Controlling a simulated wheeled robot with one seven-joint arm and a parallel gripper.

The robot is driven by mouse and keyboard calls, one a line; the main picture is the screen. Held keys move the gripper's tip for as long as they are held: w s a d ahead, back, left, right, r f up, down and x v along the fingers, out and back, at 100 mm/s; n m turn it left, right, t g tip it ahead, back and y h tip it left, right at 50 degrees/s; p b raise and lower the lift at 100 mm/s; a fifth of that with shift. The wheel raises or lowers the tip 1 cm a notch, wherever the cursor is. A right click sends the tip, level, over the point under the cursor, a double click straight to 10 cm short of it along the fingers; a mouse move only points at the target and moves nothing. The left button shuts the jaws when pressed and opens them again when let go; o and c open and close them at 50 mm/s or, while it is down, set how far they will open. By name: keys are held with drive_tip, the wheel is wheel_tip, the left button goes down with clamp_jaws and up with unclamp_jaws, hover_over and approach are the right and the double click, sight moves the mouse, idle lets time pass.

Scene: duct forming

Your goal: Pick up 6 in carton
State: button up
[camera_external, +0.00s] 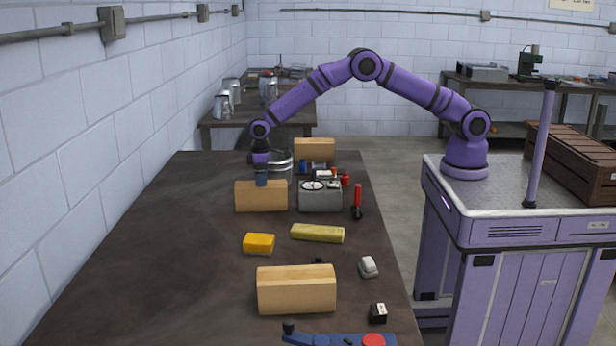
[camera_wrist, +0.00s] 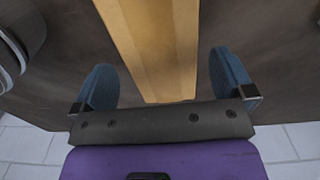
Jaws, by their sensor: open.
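A tan cardboard carton (camera_external: 262,197) lies on the dark workbench left of the grey gauge box. My gripper (camera_external: 261,180) is pointing down at the top of this carton. In the wrist view the carton (camera_wrist: 158,45) runs lengthwise between the two blue fingers of my gripper (camera_wrist: 164,80), with a gap on each side. The jaws are open and hold nothing. Two similar tan cartons stand on the bench, one in front (camera_external: 297,291) and one farther back (camera_external: 315,150). No size label is readable on any of them.
A metal duct ring (camera_external: 281,165) stands close behind my gripper. A grey gauge box (camera_external: 320,197) and a red-handled tool (camera_external: 357,201) lie to the right. A yellow block (camera_external: 259,243) and a long yellow piece (camera_external: 318,233) lie in front. The bench's left side is clear.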

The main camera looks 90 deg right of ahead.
sight(261, 191)
drive_tip(key=shift+w+f, duration=0.15)
drive_tip(key=shift+f, duration=3.2)
drive_tip(key=c, duration=1)
drive_tip(key=shift+r, duration=0.2)
drive_tip(key=shift+c, duration=0.2)
